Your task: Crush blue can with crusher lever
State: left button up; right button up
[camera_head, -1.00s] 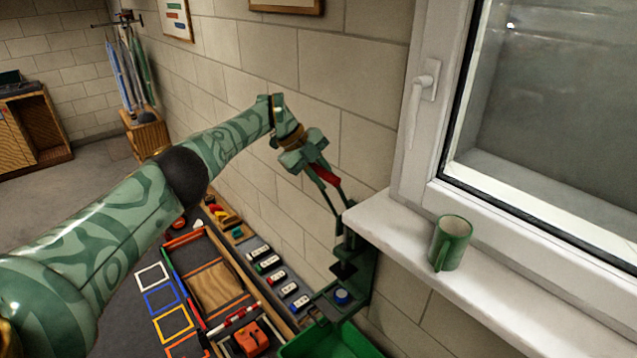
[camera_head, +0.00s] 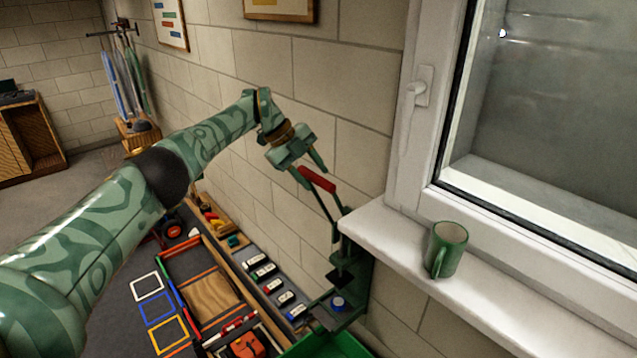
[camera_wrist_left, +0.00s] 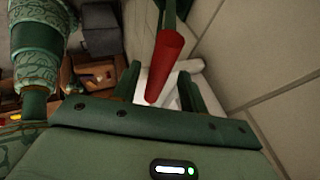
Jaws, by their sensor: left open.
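The crusher (camera_head: 357,284) is a dark green frame on the wall below the windowsill. Its lever rises up and left and ends in a red handle (camera_head: 317,179). The blue can (camera_head: 338,303) sits low in the crusher, seen from above; it looks short, but its height is hard to judge. My left gripper (camera_head: 312,175) is open at the upper end of the red handle. In the left wrist view, the handle (camera_wrist_left: 166,62) lies between the two spread fingers in the picture, with gaps on both sides. My right gripper is not in view.
A green mug (camera_head: 446,250) stands on the white windowsill (camera_head: 400,238), right of the crusher. A green bin (camera_head: 325,345) lies below the crusher. The brick wall is close behind the lever.

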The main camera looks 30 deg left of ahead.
pick_arm(q)
jog(key=v, duration=1.3)
jog(key=shift+b, duration=0.3)
jog(key=shift+f, duration=0.1)
